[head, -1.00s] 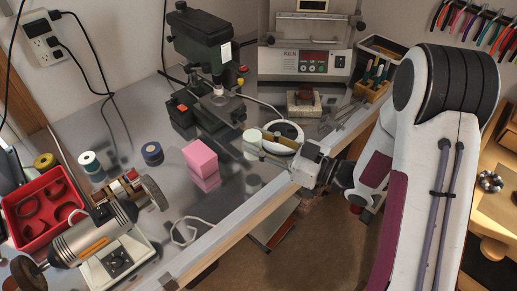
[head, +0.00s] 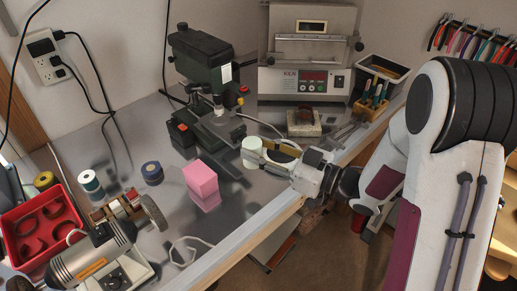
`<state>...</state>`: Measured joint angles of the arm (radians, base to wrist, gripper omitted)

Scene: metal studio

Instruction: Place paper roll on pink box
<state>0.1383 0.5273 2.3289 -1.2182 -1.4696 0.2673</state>
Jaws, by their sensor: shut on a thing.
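The paper roll (head: 252,151) is a short, pale white-green cylinder in the middle of the head view. My gripper (head: 262,157) reaches in from the right and is shut on it. The roll looks upright and held above the shiny bench top. The fingers are small here and partly merge with the roll. The pink box (head: 201,179) stands on the bench to the left of the roll and nearer the camera, with its reflection below it. Nothing lies on its top. The roll and box are apart.
A green drill press (head: 205,70) stands behind the pink box, and a kiln (head: 310,80) at the back. A round dish (head: 285,151) is partly hidden behind my gripper. A red tray (head: 42,228) and grinder (head: 95,255) are at left.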

